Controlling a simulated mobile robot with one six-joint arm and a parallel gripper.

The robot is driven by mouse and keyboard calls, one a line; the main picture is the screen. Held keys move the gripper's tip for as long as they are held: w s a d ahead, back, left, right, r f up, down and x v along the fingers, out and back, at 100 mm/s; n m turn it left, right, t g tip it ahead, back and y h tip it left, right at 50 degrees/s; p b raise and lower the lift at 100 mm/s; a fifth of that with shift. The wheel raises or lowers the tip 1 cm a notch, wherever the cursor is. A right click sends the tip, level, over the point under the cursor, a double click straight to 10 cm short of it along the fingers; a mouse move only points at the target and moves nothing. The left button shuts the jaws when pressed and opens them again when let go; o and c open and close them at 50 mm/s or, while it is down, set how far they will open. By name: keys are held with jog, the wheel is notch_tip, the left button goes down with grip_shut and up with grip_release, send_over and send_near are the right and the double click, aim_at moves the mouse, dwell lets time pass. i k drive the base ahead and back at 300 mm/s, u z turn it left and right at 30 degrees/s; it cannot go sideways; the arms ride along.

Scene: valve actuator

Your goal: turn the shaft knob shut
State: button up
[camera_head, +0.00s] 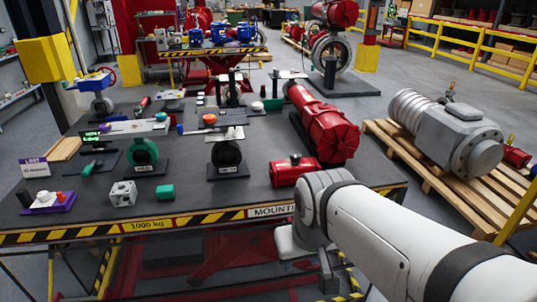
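I cannot tell for sure which part is the shaft knob. A black round valve (226,153) stands upright on a dark base near the table's middle, with a light plate (222,134) on top. An orange-topped round piece (209,120) shows just behind it. A small red actuator (293,172) with a black knob-like top (295,158) lies at the front right of the table. My white arm reaches in from the lower right and bends down at the table's front edge. My gripper is not in view, and the arm touches none of these parts.
The black work table (110,225) has a striped front edge. A green valve (143,152), a grey block (123,193) and a green cylinder (165,193) stand left. A large red actuator (325,128) lies right. A pallet (425,170) carries a grey actuator (455,132).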

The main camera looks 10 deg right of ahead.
aim_at(295, 157)
jog(key=u, duration=0.15)
jog(key=k, duration=0.95)
jog(key=z, duration=0.7)
jog(key=i, duration=1.4)
jog(key=u, duration=0.5)
